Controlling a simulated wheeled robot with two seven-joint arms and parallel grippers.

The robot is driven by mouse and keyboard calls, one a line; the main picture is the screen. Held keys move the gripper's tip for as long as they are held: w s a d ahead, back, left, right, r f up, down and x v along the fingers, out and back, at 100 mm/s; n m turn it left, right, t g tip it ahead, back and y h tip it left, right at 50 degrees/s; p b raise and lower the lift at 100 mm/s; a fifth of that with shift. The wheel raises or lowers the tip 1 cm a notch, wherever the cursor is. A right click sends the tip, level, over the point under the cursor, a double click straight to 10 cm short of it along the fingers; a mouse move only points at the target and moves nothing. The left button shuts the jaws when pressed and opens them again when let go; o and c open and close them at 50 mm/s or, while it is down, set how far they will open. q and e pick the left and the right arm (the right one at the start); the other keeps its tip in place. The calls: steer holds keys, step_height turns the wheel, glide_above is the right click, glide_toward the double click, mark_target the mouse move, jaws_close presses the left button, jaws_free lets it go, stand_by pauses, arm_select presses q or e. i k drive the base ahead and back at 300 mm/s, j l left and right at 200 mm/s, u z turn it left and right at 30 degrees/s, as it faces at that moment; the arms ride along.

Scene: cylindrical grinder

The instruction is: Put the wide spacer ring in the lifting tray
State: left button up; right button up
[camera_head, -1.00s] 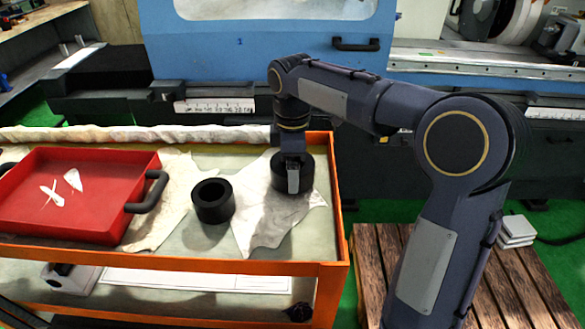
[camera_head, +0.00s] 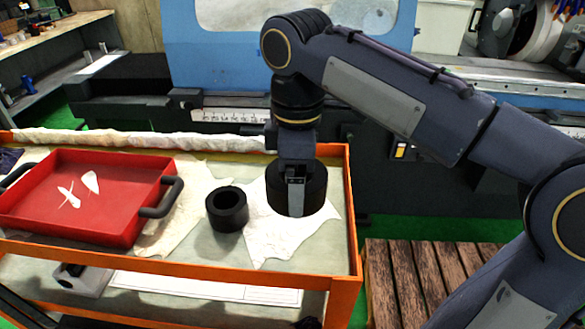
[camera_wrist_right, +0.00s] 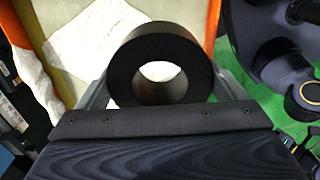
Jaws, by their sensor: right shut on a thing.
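The wide spacer ring (camera_head: 315,190) is black and thick-walled. My right gripper (camera_head: 296,192) points down and is shut on it, one finger showing on its near side. The ring appears held above the white cloth at the right end of the cart. In the right wrist view the ring (camera_wrist_right: 123,68) sits between the two fingers (camera_wrist_right: 165,92), its hole facing the camera. The lifting tray (camera_head: 100,230) is red, with dark handles at its ends, at the left of the cart top. My left gripper is not in view.
A smaller black ring (camera_head: 226,219) stands on the cart between the tray and the held ring. The cart has an orange rim (camera_head: 200,268); a rolled cloth (camera_head: 140,138) lies along its back. The blue machine stands behind.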

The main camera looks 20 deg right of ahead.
mark_target(90, 196)
steer(key=j+u, duration=0.15)
steer(key=u, duration=1.35)
steer(key=i+j+u, duration=0.1)
steer(key=i, duration=0.5)
steer(key=j, duration=0.05)
